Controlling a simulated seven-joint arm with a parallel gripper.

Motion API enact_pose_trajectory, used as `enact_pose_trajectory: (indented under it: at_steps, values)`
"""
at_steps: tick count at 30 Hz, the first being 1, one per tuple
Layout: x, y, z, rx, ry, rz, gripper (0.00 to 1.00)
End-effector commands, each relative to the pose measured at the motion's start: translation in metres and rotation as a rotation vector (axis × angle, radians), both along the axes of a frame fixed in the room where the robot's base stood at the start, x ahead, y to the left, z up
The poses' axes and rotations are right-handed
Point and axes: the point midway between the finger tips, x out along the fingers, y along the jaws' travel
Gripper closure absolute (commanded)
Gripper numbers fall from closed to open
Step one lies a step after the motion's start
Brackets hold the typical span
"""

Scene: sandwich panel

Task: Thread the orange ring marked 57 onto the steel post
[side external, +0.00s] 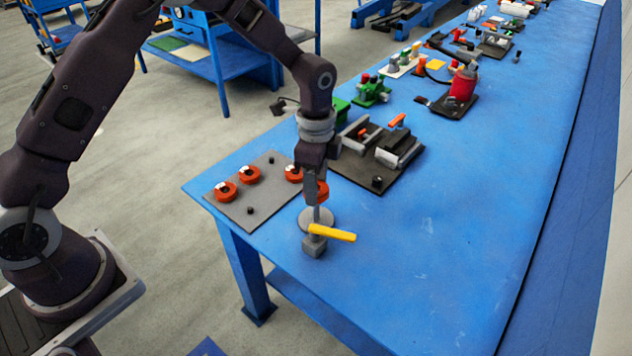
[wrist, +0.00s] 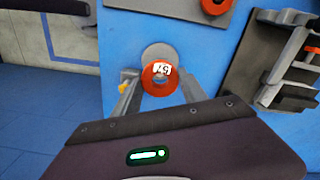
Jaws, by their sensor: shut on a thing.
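My gripper (side external: 318,190) is shut on the orange ring marked 57 (side external: 323,191). In the wrist view the ring (wrist: 149,83), with its white label, sits between my two fingers (wrist: 160,95). The steel post (side external: 317,214) stands on a round grey base (side external: 305,219) near the table's front corner. In the side view the ring is at the upper part of the post. I cannot tell whether the ring is around the post or in front of it. In the wrist view the round base (wrist: 158,53) shows behind the ring, and the post is hidden.
A yellow-handled clamp (side external: 335,234) stands right beside the post base. A grey plate (side external: 262,208) with other orange rings (side external: 226,192) lies to the left. A dark fixture board (side external: 370,175) lies behind my gripper. The blue table (side external: 430,270) is clear to the right.

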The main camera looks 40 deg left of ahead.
Motion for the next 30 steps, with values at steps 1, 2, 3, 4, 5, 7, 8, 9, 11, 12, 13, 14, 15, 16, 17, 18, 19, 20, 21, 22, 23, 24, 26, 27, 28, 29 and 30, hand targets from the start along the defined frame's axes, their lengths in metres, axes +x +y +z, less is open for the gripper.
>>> enact_pose_trajectory:
  at_steps: [1, 2, 3, 4, 5, 7, 8, 9, 11, 12, 13, 14, 15, 16, 17, 18, 19, 20, 21, 22, 23, 24, 26, 27, 28, 29, 30]
  values:
    - [0.000, 0.000, 0.000, 0.000, 0.000, 0.000, 0.91]
    - [0.000, 0.000, 0.000, 0.000, 0.000, 0.000, 0.91]
    - [0.000, 0.000, 0.000, 0.000, 0.000, 0.000, 0.91]
    - [0.000, 0.000, -0.001, 0.000, 0.000, 0.000, 0.91]
    - [0.000, 0.000, -0.002, 0.000, 0.000, 0.000, 0.91]
    - [0.000, 0.000, -0.004, 0.000, 0.000, 0.000, 0.91]
    - [0.000, 0.000, -0.005, 0.000, 0.000, 0.000, 0.91]
    - [0.000, 0.000, -0.007, 0.001, 0.001, 0.000, 0.91]
    - [0.000, 0.000, -0.009, 0.001, 0.001, 0.000, 0.91]
    - [0.000, 0.000, -0.011, 0.001, 0.001, 0.000, 0.91]
    - [0.000, 0.000, -0.012, 0.001, 0.001, 0.000, 0.91]
    - [0.000, 0.000, -0.013, 0.001, 0.000, 0.000, 0.91]
    - [0.000, 0.000, -0.014, 0.000, 0.000, 0.000, 0.91]
    - [0.000, 0.000, -0.016, 0.000, 0.000, 0.000, 0.91]
    - [0.000, 0.000, -0.017, 0.000, 0.000, 0.000, 0.91]
    - [0.000, 0.000, -0.018, 0.000, 0.000, 0.000, 0.91]
    - [0.000, 0.000, -0.020, 0.001, 0.000, 0.000, 0.91]
    - [0.000, 0.000, -0.021, 0.001, 0.001, 0.000, 0.91]
    - [0.000, 0.000, -0.023, 0.001, 0.001, 0.000, 0.91]
    - [0.000, 0.000, -0.024, 0.001, 0.001, 0.000, 0.91]
    - [0.000, 0.000, -0.025, 0.001, 0.001, 0.000, 0.91]
    - [0.000, 0.000, -0.026, 0.001, 0.001, 0.000, 0.91]
    - [0.000, 0.000, -0.028, 0.000, 0.000, 0.000, 0.91]
    - [0.000, 0.000, -0.030, 0.000, 0.000, 0.000, 0.91]
    - [0.000, 0.000, -0.031, 0.000, 0.000, 0.000, 0.91]
    - [0.000, 0.000, -0.032, 0.000, 0.000, 0.000, 0.91]
    - [0.000, 0.000, -0.033, 0.000, 0.000, 0.000, 0.91]
